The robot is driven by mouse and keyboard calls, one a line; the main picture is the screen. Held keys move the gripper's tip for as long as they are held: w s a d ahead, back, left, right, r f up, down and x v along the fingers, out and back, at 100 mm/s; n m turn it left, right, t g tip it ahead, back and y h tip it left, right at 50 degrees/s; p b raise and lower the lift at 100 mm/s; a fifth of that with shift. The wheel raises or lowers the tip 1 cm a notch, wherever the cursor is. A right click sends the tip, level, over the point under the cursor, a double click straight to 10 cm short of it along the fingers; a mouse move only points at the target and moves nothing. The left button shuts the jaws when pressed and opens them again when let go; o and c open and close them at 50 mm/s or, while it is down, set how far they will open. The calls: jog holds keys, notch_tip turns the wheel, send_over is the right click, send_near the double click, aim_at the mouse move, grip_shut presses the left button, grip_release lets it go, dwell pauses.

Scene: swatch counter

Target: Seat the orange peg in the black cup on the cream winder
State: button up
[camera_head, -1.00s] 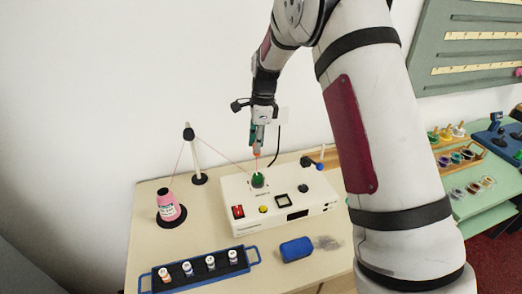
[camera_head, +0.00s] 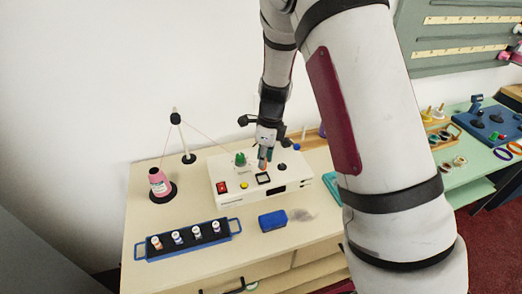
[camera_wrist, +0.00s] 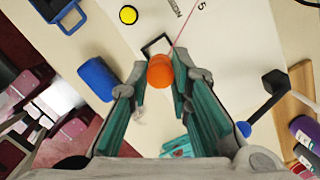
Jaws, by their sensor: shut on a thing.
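The orange peg (camera_wrist: 160,72) is between the teal fingertips of my gripper (camera_wrist: 163,85), which is shut on it; I see its rounded end in the wrist view. In the head view my gripper (camera_head: 265,160) is low over the right half of the cream winder (camera_head: 232,199), close to the black-framed square (camera_head: 263,178). The black cup (camera_head: 282,167) is on the winder's top, just right of my fingers. I cannot make out the cup in the wrist view. The peg's lower end and its height above the winder are unclear.
A green piece (camera_head: 240,159) stands on the winder, left of my gripper. A pink cone (camera_head: 159,183) and thread post (camera_head: 183,140) stand left. A blue tray of spools (camera_head: 150,254) and blue block (camera_head: 272,220) lie in front. A blue-tipped black part (camera_wrist: 268,98) is at right.

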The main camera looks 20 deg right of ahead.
jog(key=shift+f+b, duration=0.7)
jog(key=shift+f, duration=1.75)
jog(key=shift+f, duration=0.1)
jog(key=o, duration=0.9)
jog(key=r, duration=0.8)
jog(key=d+r, duration=0.1)
jog(key=r, duration=0.3)
jog(key=shift+s+d, duration=0.1)
jog(key=shift+s, duration=0.25)
